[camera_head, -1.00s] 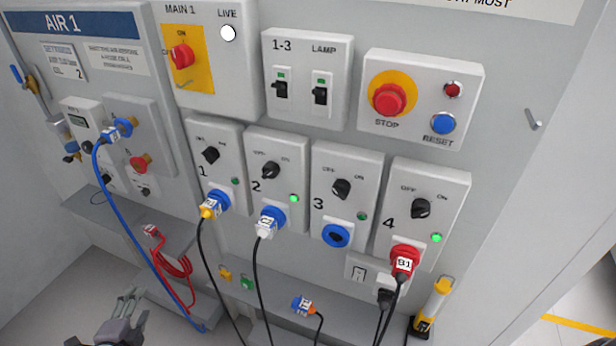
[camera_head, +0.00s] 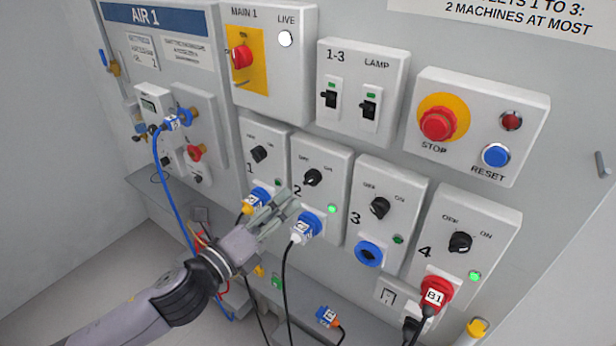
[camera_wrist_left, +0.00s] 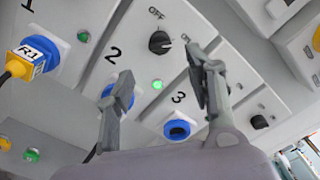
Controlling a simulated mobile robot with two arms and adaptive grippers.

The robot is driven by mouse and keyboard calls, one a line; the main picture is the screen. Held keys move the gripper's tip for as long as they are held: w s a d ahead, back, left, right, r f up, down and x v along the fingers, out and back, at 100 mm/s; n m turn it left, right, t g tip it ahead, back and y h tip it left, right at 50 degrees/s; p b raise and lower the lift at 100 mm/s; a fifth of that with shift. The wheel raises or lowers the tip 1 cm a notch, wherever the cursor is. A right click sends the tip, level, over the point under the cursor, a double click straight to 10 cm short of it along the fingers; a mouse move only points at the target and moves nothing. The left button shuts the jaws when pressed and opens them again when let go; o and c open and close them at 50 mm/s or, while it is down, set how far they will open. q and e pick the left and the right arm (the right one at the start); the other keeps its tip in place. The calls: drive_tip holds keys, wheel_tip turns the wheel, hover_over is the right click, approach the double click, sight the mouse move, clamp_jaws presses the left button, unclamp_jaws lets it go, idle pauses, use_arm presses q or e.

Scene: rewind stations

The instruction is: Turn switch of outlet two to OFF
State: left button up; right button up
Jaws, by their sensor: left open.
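Outlet two (camera_head: 336,165) is a light grey box on the panel with a black rotary switch (camera_head: 313,178), marked OFF and ON. Its green lamp (camera_head: 332,209) is lit. A white-labelled plug (camera_head: 301,231) sits in its blue socket. In the left wrist view the switch (camera_wrist_left: 160,42) is ahead, above the fingers, with its lit lamp (camera_wrist_left: 157,85) below it. My left gripper (camera_head: 287,204) is open and empty, in front of the lower part of outlets one and two, apart from the switch. It also shows in the left wrist view (camera_wrist_left: 163,88). My right gripper is not in view.
Outlet one (camera_head: 263,131) is on the left, outlet three (camera_head: 392,178) and outlet four (camera_head: 483,212) on the right, each with its own switch. A red STOP button (camera_head: 438,124) is above right. Cables hang below the sockets, over a grey ledge.

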sight(308, 183)
use_arm(q)
drive_tip(key=p+x, duration=0.1)
drive_tip(key=x, duration=0.9)
drive_tip(key=shift+p, duration=0.35)
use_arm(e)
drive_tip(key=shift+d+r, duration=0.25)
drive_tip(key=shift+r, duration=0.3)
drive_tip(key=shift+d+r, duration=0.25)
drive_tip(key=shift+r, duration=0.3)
use_arm(q)
drive_tip(key=c, duration=1.1)
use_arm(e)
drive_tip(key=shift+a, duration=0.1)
